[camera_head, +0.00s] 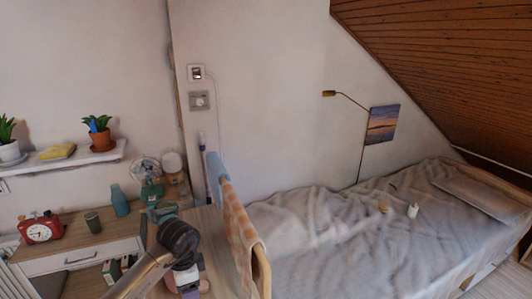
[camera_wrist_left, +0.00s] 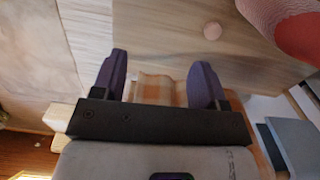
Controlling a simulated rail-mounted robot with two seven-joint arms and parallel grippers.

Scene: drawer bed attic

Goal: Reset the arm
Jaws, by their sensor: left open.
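My left arm (camera_head: 150,270) comes in from the bottom left in the head view. Its gripper (camera_head: 187,281) hangs over the desk area, left of the rail with the draped cloths. In the left wrist view the two purple fingers (camera_wrist_left: 160,80) stand wide apart, with nothing held between them. My right gripper is in neither view.
A desk (camera_head: 95,245) holds a red clock (camera_head: 41,229), a teal bottle (camera_head: 120,201) and a dark cup (camera_head: 93,222). The checkered cloth (camera_head: 241,232) hangs over the rail close right of the gripper. A bed (camera_head: 350,250) fills the right side.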

